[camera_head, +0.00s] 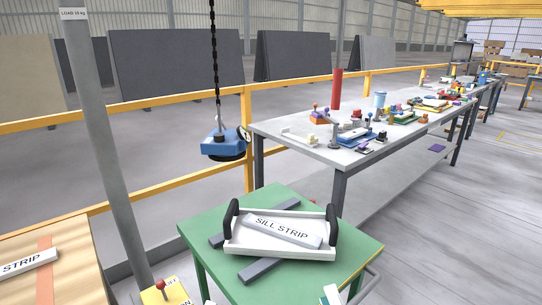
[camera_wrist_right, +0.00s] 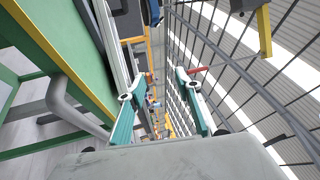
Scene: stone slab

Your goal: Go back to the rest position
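My right gripper (camera_head: 332,295) shows at the bottom edge of the head view, low by the front edge of the green table (camera_head: 200,238); only a white and teal part of it is visible. In the right wrist view my right gripper (camera_wrist_right: 160,77) has its two teal fingers apart with nothing between them. My left gripper is not in view. A white tray (camera_head: 280,252) with black upright handles sits on the green table and holds a pale strip (camera_head: 283,231) marked SILL STRIP. My right gripper is apart from the tray.
Dark bars (camera_head: 258,270) lie under the tray. A blue lifting device (camera_head: 224,143) hangs on a chain behind the table. A yellow control box (camera_head: 165,292) stands left. A long workbench (camera_head: 300,150) with many small items is behind right. Grey floor (camera_head: 430,220) is open at right.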

